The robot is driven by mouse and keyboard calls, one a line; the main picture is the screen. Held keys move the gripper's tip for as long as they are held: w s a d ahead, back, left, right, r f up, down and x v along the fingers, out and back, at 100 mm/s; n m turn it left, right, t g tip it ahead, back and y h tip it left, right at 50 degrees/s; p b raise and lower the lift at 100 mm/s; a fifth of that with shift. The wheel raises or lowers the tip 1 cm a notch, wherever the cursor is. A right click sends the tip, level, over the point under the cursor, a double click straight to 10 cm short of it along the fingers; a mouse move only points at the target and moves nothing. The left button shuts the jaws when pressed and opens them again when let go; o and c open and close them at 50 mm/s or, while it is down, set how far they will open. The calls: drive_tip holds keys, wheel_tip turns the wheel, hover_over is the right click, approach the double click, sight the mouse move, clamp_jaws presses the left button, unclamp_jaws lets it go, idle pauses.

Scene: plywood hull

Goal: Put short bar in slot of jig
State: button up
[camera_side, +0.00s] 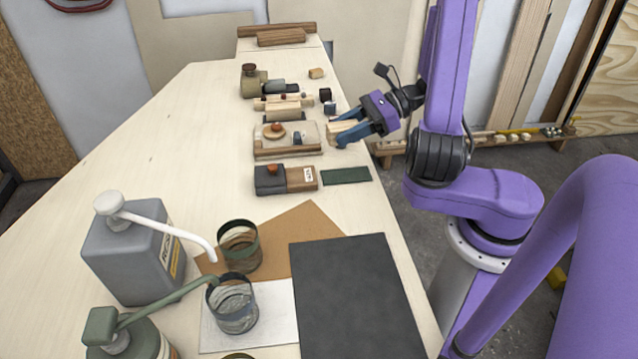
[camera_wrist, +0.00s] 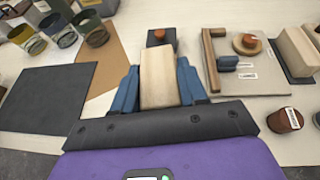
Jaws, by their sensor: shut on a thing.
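A short pale wooden bar (camera_wrist: 158,77) is clamped between the two blue fingers of my gripper (camera_wrist: 158,90) in the wrist view. In the side view, my gripper (camera_side: 343,132) is at the right edge of the bench, just right of the jig, with the bar (camera_side: 338,126) between its fingers. The bar appears held above the bench. The jig (camera_side: 300,137) is a pale plate with brown wooden strips and a round wooden knob on it. In the wrist view the jig (camera_wrist: 262,88) lies right of the bar, apart from it. I cannot make out its slot clearly.
A dark block with an orange knob (camera_side: 270,180) and a green strip (camera_side: 346,176) lie in front of the jig. More blocks and bars (camera_side: 285,103) stand behind it. A dark mat (camera_side: 355,290), jars (camera_side: 238,248) and a grey jug (camera_side: 130,255) occupy the front.

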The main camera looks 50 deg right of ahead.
drive_tip(key=shift+g, duration=0.4)
drive_tip(key=w+a, duration=0.1)
drive_tip(key=w, duration=0.1)
drive_tip(key=w+a+f, duration=0.1)
drive_tip(key=w+a, duration=0.1)
drive_tip(key=w, duration=0.1)
drive_tip(key=w+a+f, duration=0.1)
drive_tip(key=w, duration=0.1)
drive_tip(key=shift+w+a+f, duration=0.15)
drive_tip(key=shift+w+a, duration=0.1)
drive_tip(key=shift+w, duration=0.15)
drive_tip(key=m+t+h, duration=0.3)
drive_tip(key=m+t, duration=0.1)
drive_tip(key=shift+w+a+h, duration=0.1)
drive_tip(key=shift+h, duration=0.3)
drive_tip(key=shift+a, duration=0.1)
drive_tip(key=s+a+n+g+y, duration=0.4)
drive_tip(key=a+n+g+y, duration=0.1)
drive_tip(key=a, duration=0.5)
drive_tip(key=n+g+h, duration=0.2)
drive_tip(key=n+g, duration=1.4)
hover_over(344, 268)
drive_tip(key=shift+f, duration=3.35)
